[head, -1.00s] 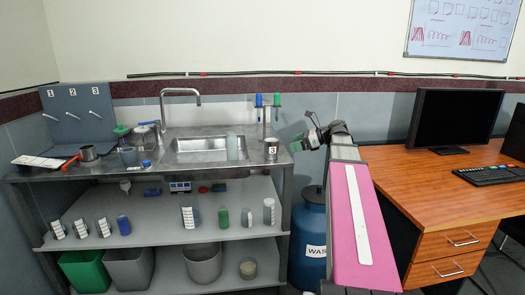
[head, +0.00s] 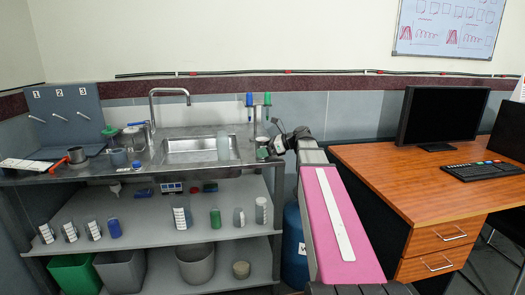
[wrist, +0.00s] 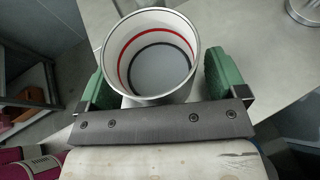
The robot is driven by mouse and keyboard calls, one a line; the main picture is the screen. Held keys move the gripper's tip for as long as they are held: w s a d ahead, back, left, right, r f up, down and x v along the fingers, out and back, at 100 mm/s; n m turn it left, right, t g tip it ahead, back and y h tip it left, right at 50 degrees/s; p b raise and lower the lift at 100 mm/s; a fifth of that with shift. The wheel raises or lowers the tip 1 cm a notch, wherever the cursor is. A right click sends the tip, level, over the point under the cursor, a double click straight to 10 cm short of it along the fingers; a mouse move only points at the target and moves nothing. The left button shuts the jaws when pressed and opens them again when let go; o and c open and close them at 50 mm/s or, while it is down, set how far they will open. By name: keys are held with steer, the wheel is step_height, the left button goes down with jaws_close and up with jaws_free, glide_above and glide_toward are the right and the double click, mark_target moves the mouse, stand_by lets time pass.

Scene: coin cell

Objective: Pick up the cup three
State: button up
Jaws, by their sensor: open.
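Cup three (wrist: 150,62), a pale metal cup with a red and a dark ring inside, stands upright near the right end of the metal counter. In the head view cup three (head: 261,142) is small and partly hidden by my gripper (head: 266,151). In the wrist view my gripper (wrist: 157,76) is open, with a green finger on each side of the cup. A narrow gap shows at the right finger; the left finger is very close to the cup wall, and I cannot tell if it touches.
The sink (head: 200,148) and a clear container (head: 223,146) are left of the cup. A stand with blue and green pipettes (head: 257,102) is behind it. The wooden desk (head: 400,180) is on the right. Several containers fill the lower shelf (head: 150,213).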

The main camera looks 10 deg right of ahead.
steer(key=c, duration=1.2)
steer(key=shift+r, duration=0.2)
